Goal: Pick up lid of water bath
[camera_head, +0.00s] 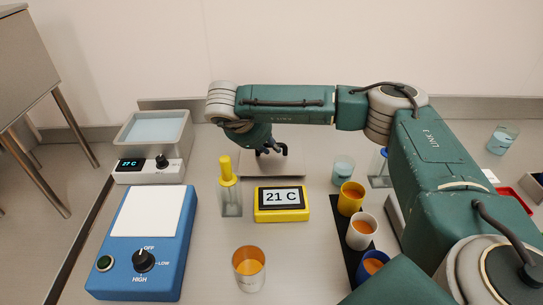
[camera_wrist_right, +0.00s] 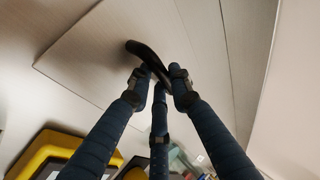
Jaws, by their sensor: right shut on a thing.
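The water bath (camera_head: 186,138) stands at the left, open at the top with pale blue water in it. Its front panel shows 27 C and a black knob. The lid (camera_head: 315,168) is a flat grey metal plate at the back middle of the bench, right of the bath. My right gripper (camera_head: 271,151) is over the lid, pointing down. In the right wrist view its fingers (camera_wrist_right: 160,78) are closed on the lid's dark curved handle (camera_wrist_right: 147,58), and the plate (camera_wrist_right: 85,62) spreads behind. I cannot tell whether the lid touches the bench. My left gripper is out of view.
In front stand a blue hot plate (camera_head: 120,262), a yellow-capped cylinder (camera_head: 231,198), a yellow thermometer (camera_head: 281,215) reading 21 C and a metal cup (camera_head: 248,285). Several cups (camera_head: 350,207) stand on a black strip near my right arm. A wall closes the back.

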